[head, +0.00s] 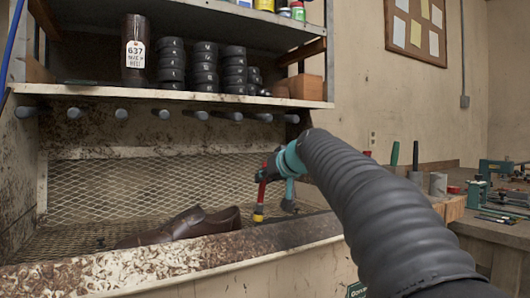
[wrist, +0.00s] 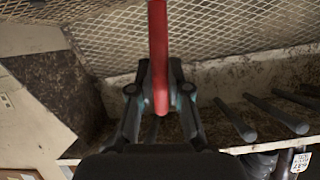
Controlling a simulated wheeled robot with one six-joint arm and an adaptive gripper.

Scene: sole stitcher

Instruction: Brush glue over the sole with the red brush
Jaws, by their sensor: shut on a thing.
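My gripper (head: 276,182) is shut on the red brush (head: 262,190) and holds it in front of the wire mesh. The brush hangs roughly upright, with a yellow band near its lower end. Its red handle also shows between my gripper's fingers in the wrist view (wrist: 158,45). A dark brown shoe (head: 190,228) lies in the bench's trough, to the left of the brush and apart from it. The trough's front wall hides the shoe's lower part, and I cannot make out its sole. No glue can be told apart.
Above, a shelf (head: 180,94) holds a dark tagged cylinder (head: 134,50) and stacks of black discs (head: 205,68). Several pegs (head: 161,113) stick out below it. The trough's worn front edge (head: 150,262) stands before the shoe. A workbench with tools (head: 500,220) is at right.

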